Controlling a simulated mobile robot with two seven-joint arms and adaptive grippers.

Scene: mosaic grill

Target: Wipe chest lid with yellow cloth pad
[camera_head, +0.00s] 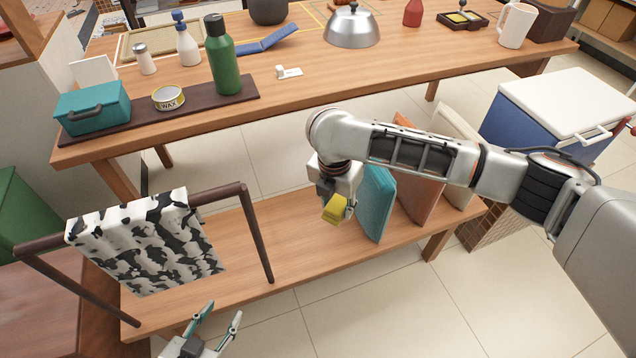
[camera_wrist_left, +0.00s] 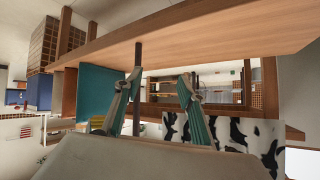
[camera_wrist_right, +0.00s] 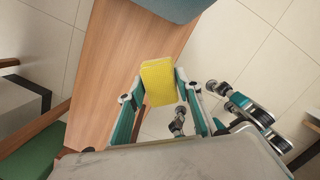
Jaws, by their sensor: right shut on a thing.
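The yellow cloth pad (camera_head: 335,209) is held by my right gripper (camera_head: 338,204) above the low wooden shelf. It also shows between the fingers in the right wrist view (camera_wrist_right: 159,82), where my right gripper (camera_wrist_right: 165,100) is shut on it. A chest with a white lid (camera_head: 574,100) and blue body (camera_head: 508,133) stands at the right, away from the pad. My left gripper (camera_head: 218,325) is at the bottom of the head view, with its fingers spread and nothing between them. The left wrist view also shows these open fingers (camera_wrist_left: 160,90).
A low shelf (camera_head: 255,245) carries teal (camera_head: 377,203) and orange (camera_head: 417,172) upright panels. A rack with a black-and-white cloth (camera_head: 140,240) stands at left. The long table (camera_head: 330,75) holds a green bottle (camera_head: 223,60), teal box (camera_head: 93,108) and metal dome (camera_head: 352,27).

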